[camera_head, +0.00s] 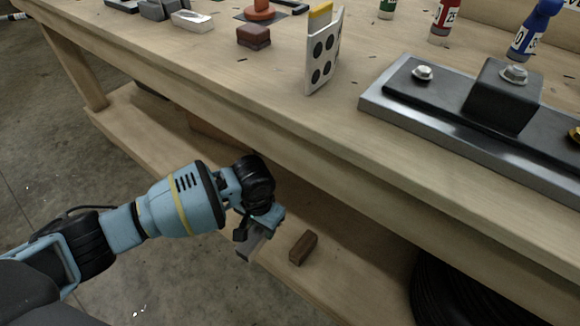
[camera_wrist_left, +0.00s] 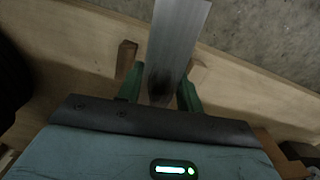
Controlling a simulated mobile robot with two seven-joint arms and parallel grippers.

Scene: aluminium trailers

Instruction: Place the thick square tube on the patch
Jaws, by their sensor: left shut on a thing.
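My left gripper (camera_head: 258,226) is low in front of the bench, over the edge of the lower shelf. It is shut on a grey metal square tube (camera_head: 249,246), which hangs tilted downward. In the left wrist view the tube (camera_wrist_left: 178,42) runs up and out of the picture between the green fingers (camera_wrist_left: 160,92). Its lower end looks dark. A thin dark square (camera_head: 241,16) lies on the bench top under an orange round piece; I cannot tell if it is the patch. My right gripper is not in view.
A brown block (camera_head: 303,248) lies on the lower shelf (camera_head: 340,285), right of the tube. The bench top's front edge (camera_head: 230,100) is above my gripper. A dotted white plate (camera_head: 323,55) and a black clamp on a metal rail (camera_head: 400,115) stand on top.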

